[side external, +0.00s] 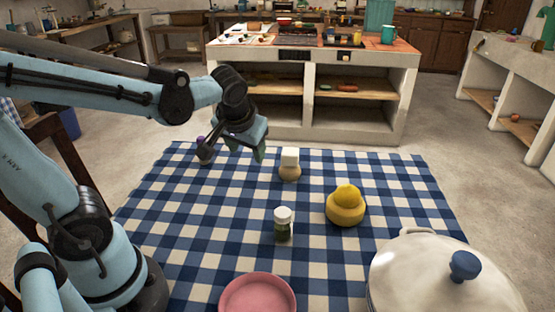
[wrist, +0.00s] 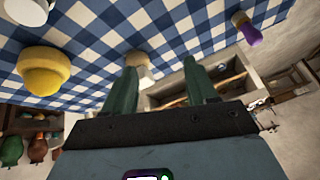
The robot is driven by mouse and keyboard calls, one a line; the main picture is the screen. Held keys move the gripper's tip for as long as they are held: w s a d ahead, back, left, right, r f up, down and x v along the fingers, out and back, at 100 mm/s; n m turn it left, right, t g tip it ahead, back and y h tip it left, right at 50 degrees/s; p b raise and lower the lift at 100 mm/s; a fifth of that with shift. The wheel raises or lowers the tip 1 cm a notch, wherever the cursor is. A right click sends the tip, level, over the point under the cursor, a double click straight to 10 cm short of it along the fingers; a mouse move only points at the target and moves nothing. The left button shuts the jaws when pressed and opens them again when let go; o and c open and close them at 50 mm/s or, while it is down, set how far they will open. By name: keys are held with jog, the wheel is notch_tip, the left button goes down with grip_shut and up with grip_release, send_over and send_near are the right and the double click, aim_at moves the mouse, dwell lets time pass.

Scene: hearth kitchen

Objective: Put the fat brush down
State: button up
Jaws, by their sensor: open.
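What looks like the fat brush (side external: 290,163), with a squat tan base and a blocky white top, stands upright on the blue checked tablecloth (side external: 180,215) near its far edge. In the wrist view the brush (wrist: 137,59) shows beyond the fingers, partly hidden by the left one. My gripper (side external: 246,145) is above the far part of the cloth, left of the brush and apart from it. In the wrist view its two green fingers (wrist: 160,70) are spread with nothing seen held between them.
A purple item (wrist: 247,31) stands near the gripper. A yellow pot-like item (side external: 346,211) and a white-capped jar (side external: 283,225) stand nearer. A pink bowl (side external: 257,296) and a lidded white pot (side external: 440,275) are in front. The cloth's left middle is clear.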

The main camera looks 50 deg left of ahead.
jog(key=s+d+m+t+h, duration=0.3)
jog(key=d+m+h, duration=0.1)
jog(key=d, duration=0.3)
jog(key=shift+s+d+m, duration=0.3)
jog(key=shift+m, duration=0.3)
dwell(0.6)
